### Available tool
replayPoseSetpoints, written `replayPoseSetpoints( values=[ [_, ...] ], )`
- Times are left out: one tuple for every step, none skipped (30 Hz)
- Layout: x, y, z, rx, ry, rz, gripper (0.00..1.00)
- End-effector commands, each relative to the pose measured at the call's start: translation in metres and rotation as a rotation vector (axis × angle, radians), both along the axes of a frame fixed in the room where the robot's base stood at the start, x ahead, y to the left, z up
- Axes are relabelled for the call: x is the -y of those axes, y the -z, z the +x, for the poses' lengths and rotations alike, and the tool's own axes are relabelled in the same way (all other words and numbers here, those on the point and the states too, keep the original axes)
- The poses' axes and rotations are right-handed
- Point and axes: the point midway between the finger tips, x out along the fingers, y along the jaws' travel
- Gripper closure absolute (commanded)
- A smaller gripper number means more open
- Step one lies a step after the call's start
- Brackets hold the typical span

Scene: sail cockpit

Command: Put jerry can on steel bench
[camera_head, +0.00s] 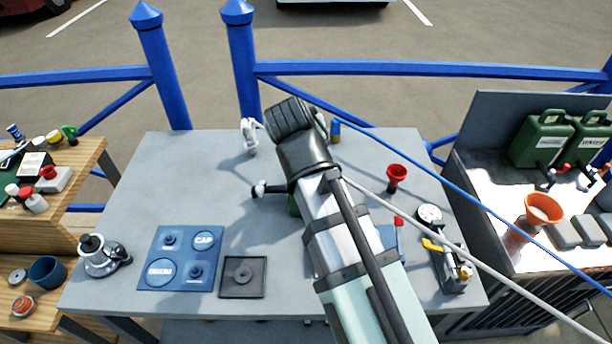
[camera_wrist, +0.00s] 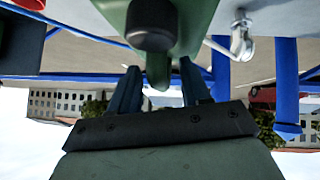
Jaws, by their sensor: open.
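A green jerry can (camera_wrist: 203,18) with a dark cap fills the top of the wrist view. In the head view only a small green patch (camera_head: 294,205), probably this can, shows beside my arm on the grey middle bench (camera_head: 200,185). My gripper (camera_wrist: 160,68) is open, its two blue fingers on either side of a green part of the can, seemingly its handle. I cannot tell whether they touch it. The gripper is hidden behind my arm in the head view. A bench with a shiny metal top (camera_head: 490,200) and a raised back stands at the right.
The right bench holds two green cans (camera_head: 541,138), an orange funnel (camera_head: 538,215) and grey blocks. The middle bench holds a red funnel (camera_head: 396,177), a blue panel (camera_head: 180,258) and a gauge (camera_head: 431,215). Ropes (camera_head: 470,256) cross the right side. Blue railings stand behind.

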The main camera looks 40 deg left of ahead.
Motion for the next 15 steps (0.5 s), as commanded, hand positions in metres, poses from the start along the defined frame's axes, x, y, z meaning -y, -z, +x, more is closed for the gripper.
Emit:
replayPoseSetpoints(
  values=[
    [-0.0007,0.0012,0.0013,0.000,0.000,0.000,0.53],
    [-0.0008,0.0014,0.0015,0.000,0.000,0.000,0.53],
    [-0.0008,0.0015,0.0016,0.000,0.000,0.000,0.53],
    [-0.0007,0.0015,0.0015,0.000,0.000,0.000,0.53],
    [-0.0007,0.0014,0.0013,0.000,0.000,0.000,0.53],
    [-0.0007,0.0014,0.0013,0.000,0.000,0.000,0.53],
    [-0.0007,0.0014,0.0013,0.000,0.000,0.000,0.53],
    [-0.0006,0.0013,0.0013,0.000,0.000,0.000,0.55],
    [-0.0006,0.0014,0.0012,0.000,0.000,0.000,0.59],
    [-0.0005,0.0013,0.0012,0.000,0.000,0.000,0.61],
    [-0.0005,0.0013,0.0012,0.000,0.000,0.000,0.64],
    [-0.0005,0.0013,0.0012,0.000,0.000,0.000,0.68],
    [-0.0005,0.0013,0.0012,0.000,0.000,0.000,0.71],
    [-0.0005,0.0013,0.0012,0.000,0.000,0.000,0.74],
    [-0.0006,0.0013,0.0011,0.000,0.000,0.000,0.78]
  ],
)
